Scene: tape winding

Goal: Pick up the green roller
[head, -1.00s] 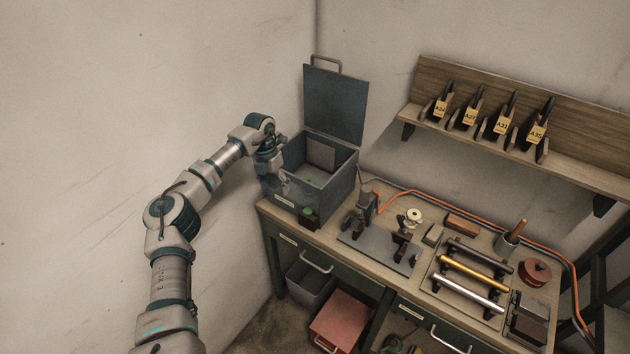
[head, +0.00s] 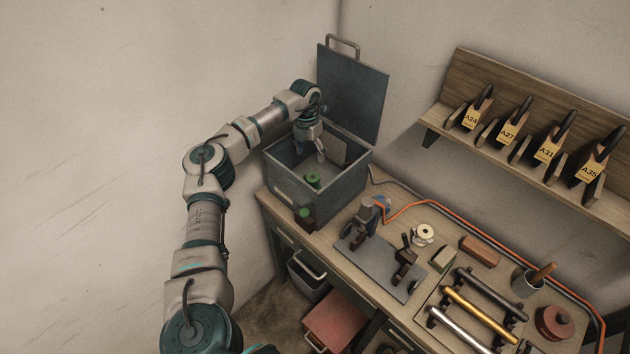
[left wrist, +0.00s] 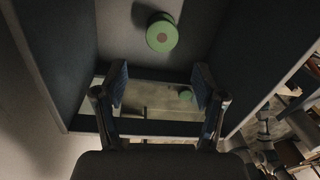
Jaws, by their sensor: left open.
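The green roller (head: 313,179) stands inside the open grey metal box (head: 290,186). In the left wrist view the roller (left wrist: 162,33) shows as a short green cylinder with a pinkish centre on the box floor. My left gripper (head: 310,153) points down into the box, above and a little behind the roller. Its two fingers (left wrist: 160,85) are spread with nothing between them, and the roller lies beyond them in the wrist view. My right gripper is out of view.
The box lid (head: 352,95) stands open behind the gripper, and the box walls surround the roller. A dark item with a green top (head: 304,213) stands outside, before the box. A clamp fixture (head: 380,262) and metal bars (head: 480,319) are on the workbench to the right.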

